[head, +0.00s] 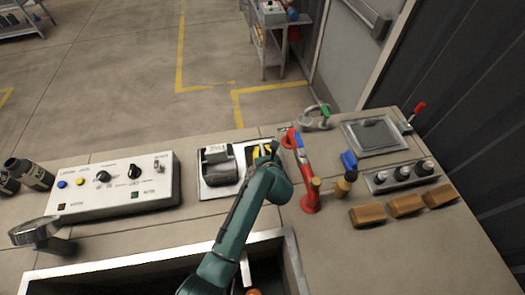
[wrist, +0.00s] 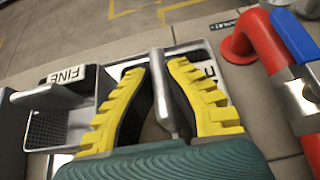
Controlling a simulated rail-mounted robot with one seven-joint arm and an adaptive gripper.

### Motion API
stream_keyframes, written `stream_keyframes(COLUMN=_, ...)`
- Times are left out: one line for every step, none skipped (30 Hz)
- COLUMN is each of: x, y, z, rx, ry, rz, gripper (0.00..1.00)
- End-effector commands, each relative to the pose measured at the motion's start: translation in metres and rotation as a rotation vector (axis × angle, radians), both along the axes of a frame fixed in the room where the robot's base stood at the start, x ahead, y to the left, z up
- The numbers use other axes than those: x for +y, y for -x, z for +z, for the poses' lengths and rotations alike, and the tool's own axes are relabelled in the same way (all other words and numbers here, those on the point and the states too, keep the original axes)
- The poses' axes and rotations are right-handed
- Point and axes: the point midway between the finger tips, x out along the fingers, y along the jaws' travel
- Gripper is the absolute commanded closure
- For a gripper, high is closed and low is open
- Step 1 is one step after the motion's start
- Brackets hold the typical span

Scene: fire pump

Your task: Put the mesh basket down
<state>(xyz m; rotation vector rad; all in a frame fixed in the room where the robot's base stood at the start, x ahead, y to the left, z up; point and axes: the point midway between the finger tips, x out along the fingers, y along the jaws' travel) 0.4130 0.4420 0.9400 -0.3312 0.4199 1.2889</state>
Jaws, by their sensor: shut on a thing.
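My gripper (wrist: 165,75) has yellow toothed fingers shut on the grey metal handle (wrist: 158,75) of a mesh basket. In the head view my gripper (head: 264,150) is over the right part of a pale two-part frame in the bench. The fingers and palm hide most of the held basket, so I cannot tell whether it rests in the frame or hangs just above. A partly hidden label (wrist: 211,72) shows beside the right finger. A second mesh basket (wrist: 50,128), next to a plate reading FINE (wrist: 66,75), sits on the left; it also shows in the head view (head: 218,168).
A red pipe with a blue lever (wrist: 295,35) stands close on the right. A white control box (head: 120,185) lies left, and an open sink (head: 285,250) is in front. Wooden blocks (head: 405,205) and a grey grate (head: 373,134) are farther right.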

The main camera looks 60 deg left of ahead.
Motion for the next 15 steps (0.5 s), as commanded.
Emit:
stream_keyframes(x=0.0010, y=-0.0013, z=0.0020, rx=-0.004, ry=-0.005, rz=-0.001, gripper=1.00)
stream_keyframes(x=0.0011, y=-0.0013, z=0.0011, rx=-0.004, ry=-0.005, rz=-0.001, gripper=1.00)
stream_keyframes(x=-0.0002, y=0.0002, z=-0.0024, rx=0.001, ry=0.001, rz=0.000, gripper=0.80)
stream_keyframes(x=-0.0002, y=0.0002, z=-0.0024, rx=0.001, ry=0.001, rz=0.000, gripper=0.74)
stream_keyframes(x=-0.0003, y=0.0003, z=-0.0024, rx=0.001, ry=0.001, rz=0.000, gripper=0.68)
stream_keyframes(x=-0.0003, y=0.0003, z=-0.0024, rx=0.001, ry=0.001, rz=0.000, gripper=0.67)
stream_keyframes(x=-0.0003, y=0.0004, z=-0.0023, rx=0.001, ry=0.001, rz=0.000, gripper=0.67)
stream_keyframes(x=-0.0003, y=0.0004, z=-0.0023, rx=0.002, ry=0.001, rz=0.000, gripper=0.67)
stream_keyframes(x=-0.0003, y=0.0004, z=-0.0023, rx=0.002, ry=0.001, rz=0.000, gripper=0.67)
stream_keyframes(x=-0.0003, y=0.0004, z=-0.0024, rx=0.002, ry=0.001, rz=0.000, gripper=0.67)
stream_keyframes(x=-0.0003, y=0.0004, z=-0.0023, rx=0.002, ry=0.001, rz=0.000, gripper=0.67)
stream_keyframes(x=-0.0003, y=0.0004, z=-0.0023, rx=0.002, ry=0.001, rz=0.000, gripper=0.67)
stream_keyframes(x=-0.0002, y=0.0004, z=-0.0019, rx=0.002, ry=0.001, rz=0.000, gripper=0.67)
stream_keyframes(x=-0.0002, y=0.0004, z=-0.0009, rx=0.002, ry=0.001, rz=0.000, gripper=0.67)
stream_keyframes(x=-0.0008, y=0.0005, z=0.0012, rx=0.002, ry=0.001, rz=0.000, gripper=0.67)
